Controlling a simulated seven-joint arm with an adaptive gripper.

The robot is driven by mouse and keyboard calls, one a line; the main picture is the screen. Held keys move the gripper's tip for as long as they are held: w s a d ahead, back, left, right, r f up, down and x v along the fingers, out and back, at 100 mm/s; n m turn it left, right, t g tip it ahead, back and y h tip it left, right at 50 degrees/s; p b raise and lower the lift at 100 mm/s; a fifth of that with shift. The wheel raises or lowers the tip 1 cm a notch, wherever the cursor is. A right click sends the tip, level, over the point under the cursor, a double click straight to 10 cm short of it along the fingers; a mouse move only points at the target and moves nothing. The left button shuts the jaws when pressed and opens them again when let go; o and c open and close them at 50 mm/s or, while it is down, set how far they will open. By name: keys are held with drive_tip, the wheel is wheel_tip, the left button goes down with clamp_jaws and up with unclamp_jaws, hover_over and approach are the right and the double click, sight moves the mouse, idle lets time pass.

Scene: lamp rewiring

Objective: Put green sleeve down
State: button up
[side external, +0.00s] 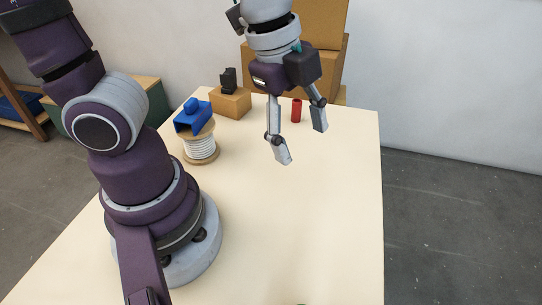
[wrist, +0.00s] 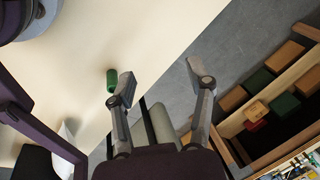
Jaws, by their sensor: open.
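The green sleeve (wrist: 112,80) is on the pale table near its edge in the wrist view, just left of one fingertip in the picture. Only a green sliver, perhaps the sleeve, shows at the bottom edge of the side external view (side external: 300,303). My gripper (side external: 301,136) is open and empty above the table in the side view, apart from that sliver. In the wrist view its fingers (wrist: 163,80) are spread wide, with nothing between them.
A red cylinder (side external: 296,111) stands on the table (side external: 335,215) behind my gripper. A white wire spool (side external: 201,149) with a blue part (side external: 193,118) on top and a wooden block (side external: 231,103) stand at the back left. Cardboard boxes (side external: 322,75) are behind. The table's front middle is clear.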

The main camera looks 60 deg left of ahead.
drive_tip(key=s+a+r+n+t+y, duration=0.1)
drive_tip(key=a+n+t, duration=0.1)
drive_tip(key=a+n, duration=0.6)
drive_tip(key=n, duration=0.7)
drive_tip(key=shift+s+a+r+n+t, duration=0.3)
drive_tip(key=shift+r, duration=0.1)
